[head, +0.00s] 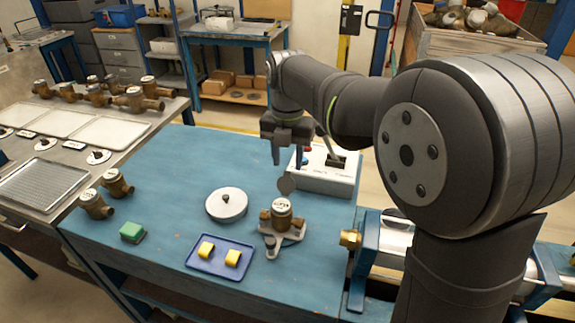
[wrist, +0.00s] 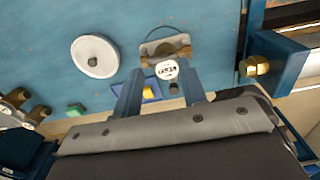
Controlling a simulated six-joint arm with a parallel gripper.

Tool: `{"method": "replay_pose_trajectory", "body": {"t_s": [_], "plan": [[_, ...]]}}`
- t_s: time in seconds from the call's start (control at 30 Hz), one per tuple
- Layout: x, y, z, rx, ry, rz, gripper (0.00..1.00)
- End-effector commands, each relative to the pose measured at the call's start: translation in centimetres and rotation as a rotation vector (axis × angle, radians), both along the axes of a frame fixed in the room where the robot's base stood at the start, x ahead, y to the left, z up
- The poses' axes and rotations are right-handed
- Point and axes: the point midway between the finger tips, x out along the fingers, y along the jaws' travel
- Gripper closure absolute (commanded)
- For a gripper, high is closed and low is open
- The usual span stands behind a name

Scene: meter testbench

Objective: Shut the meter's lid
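The brass meter (head: 283,212) sits upright on a grey bracket (head: 270,239) on the blue bench, its white dial facing up. Its lid (head: 286,185) is a small grey disc standing open above the dial, at the back in the head view. In the wrist view the dial (wrist: 167,69) shows just beyond my fingertips, and the lid (wrist: 174,88) appears as a dark disc between the fingers. My gripper (head: 287,161) points down above the lid, apart from it in the head view. Its fingers (wrist: 160,82) are spread with nothing held.
A white round disc with a knob (head: 226,204) lies left of the meter. A blue tray (head: 219,268) with yellow blocks is in front. A grey box with a lever (head: 322,178) stands behind right. A brass-ended pipe clamp (head: 350,239) is at the right.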

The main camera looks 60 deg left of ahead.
Motion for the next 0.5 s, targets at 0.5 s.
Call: {"method": "replay_pose_trajectory", "body": {"t_s": [0.5], "plan": [[0.0, 0.0, -2.6, 0.0, 0.0, 0.0, 0.62]]}}
